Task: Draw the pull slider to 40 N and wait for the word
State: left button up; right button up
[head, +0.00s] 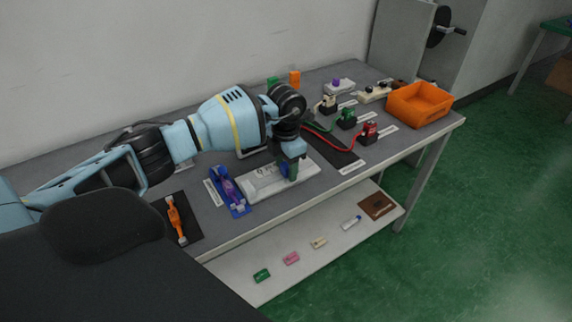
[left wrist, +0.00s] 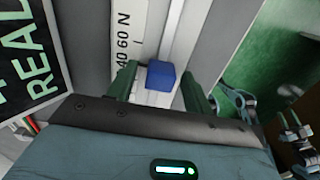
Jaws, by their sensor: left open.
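The pull slider is a long white fixture (head: 262,184) near the front edge of the table. In the left wrist view its scale strip (left wrist: 124,40) shows "40 60 N". A blue block (left wrist: 161,75), seemingly its handle, sits beside these numbers on a white piece. My left gripper (head: 291,172) is down at the right part of the fixture. In the left wrist view the open green fingers (left wrist: 163,88) stand either side of the blue block, with a gap seen on the right; contact on the left cannot be told. My right gripper is not in view.
A blue-purple fixture (head: 229,190) and an orange handle (head: 176,218) lie left of the slider. A red fixture (head: 368,133) with a red cable and an orange bin (head: 420,104) stand to the right. A black sign (left wrist: 30,60) reads "REAL". Small items lie on the lower shelf (head: 330,228).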

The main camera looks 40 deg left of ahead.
aim_at(286, 165)
pick_arm(q)
jog(key=shift+r, duration=3.9)
